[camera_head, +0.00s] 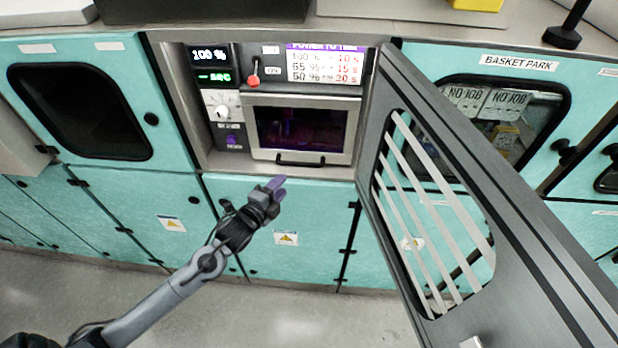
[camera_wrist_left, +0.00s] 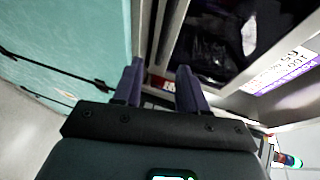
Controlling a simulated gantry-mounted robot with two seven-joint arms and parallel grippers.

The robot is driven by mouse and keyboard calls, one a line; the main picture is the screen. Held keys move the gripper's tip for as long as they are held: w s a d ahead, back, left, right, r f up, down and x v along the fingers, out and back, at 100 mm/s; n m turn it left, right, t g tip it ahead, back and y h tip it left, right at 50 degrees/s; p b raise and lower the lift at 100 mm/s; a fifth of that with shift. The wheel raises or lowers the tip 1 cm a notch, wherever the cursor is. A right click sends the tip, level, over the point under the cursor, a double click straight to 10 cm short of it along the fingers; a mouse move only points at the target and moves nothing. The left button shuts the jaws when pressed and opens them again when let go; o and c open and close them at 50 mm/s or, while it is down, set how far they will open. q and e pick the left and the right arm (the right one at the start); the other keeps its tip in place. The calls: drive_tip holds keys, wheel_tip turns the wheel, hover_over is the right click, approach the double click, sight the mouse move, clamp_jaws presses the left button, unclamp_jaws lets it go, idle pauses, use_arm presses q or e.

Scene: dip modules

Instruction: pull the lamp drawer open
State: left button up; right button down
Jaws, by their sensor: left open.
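The lamp drawer (camera_head: 302,130) is a metal-framed front with a dark window, set in a recess of the teal cabinet. It looks shut. Its black bar handle (camera_head: 300,161) runs along the lower edge. My left gripper (camera_head: 276,185) is in front of and below the handle, slightly left of it, and apart from it in the head view. Its purple fingers are open with nothing between them; they also show in the left wrist view (camera_wrist_left: 160,88), pointing toward the drawer front. The handle is hard to make out in the wrist view. My right gripper is not in view.
A dark slatted door (camera_head: 490,200) stands swung open to the right of the recess. A power-time chart (camera_head: 326,66) is above. The floor in front is clear.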

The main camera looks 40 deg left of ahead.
sight(299, 165)
use_arm(q)
drive_tip(key=x, duration=1.1)
drive_tip(key=shift+r+p, duration=0.25)
drive_tip(key=shift+p, duration=0.1)
drive_tip(key=shift+a, duration=0.1)
clamp_jaws()
